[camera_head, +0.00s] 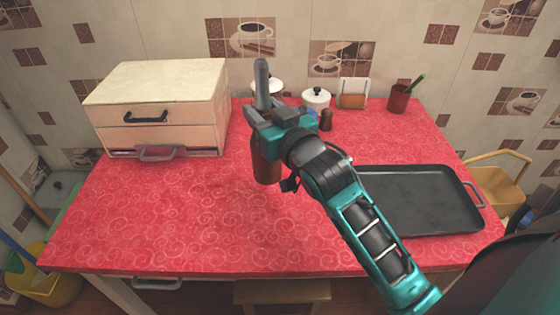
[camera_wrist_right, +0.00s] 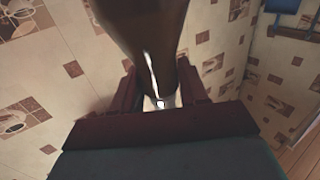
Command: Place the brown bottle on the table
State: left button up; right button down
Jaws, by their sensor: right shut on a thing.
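My right gripper (camera_head: 272,118) is above the middle of the red table (camera_head: 180,215). It is shut on the brown bottle (camera_head: 265,167), whose lower part shows below the jaws and looks roughly upright. The jaws and wrist hide part of the bottle. I cannot tell whether its base touches the cloth. In the right wrist view the dark brown bottle (camera_wrist_right: 150,28) runs between the two fingers of the right gripper (camera_wrist_right: 158,92). My left gripper is not in view.
A drawer box (camera_head: 160,105) stands at the back left. A dark tray (camera_head: 415,200) lies at the right. White pot (camera_head: 316,99), small brown shaker (camera_head: 326,120), napkin holder (camera_head: 352,95) and red cup (camera_head: 398,99) stand along the back. The left and front table are clear.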

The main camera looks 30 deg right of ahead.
jog(key=w+d+r+m+h+b, duration=0.2)
jog(key=w+d+r+b, duration=0.25)
jog(key=d+r, duration=0.6)
pick_arm(q)
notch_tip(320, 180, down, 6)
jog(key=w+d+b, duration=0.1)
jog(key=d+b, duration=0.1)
jog(key=b, duration=0.2)
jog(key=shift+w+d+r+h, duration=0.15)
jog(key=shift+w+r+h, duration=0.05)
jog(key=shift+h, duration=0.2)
pick_arm(e)
notch_tip(320, 180, down, 19)
jog(key=shift+a, duration=0.15)
jog(key=shift+w, duration=0.1)
jog(key=shift+f, duration=0.1)
jog(key=c, duration=0.6)
grip_release()
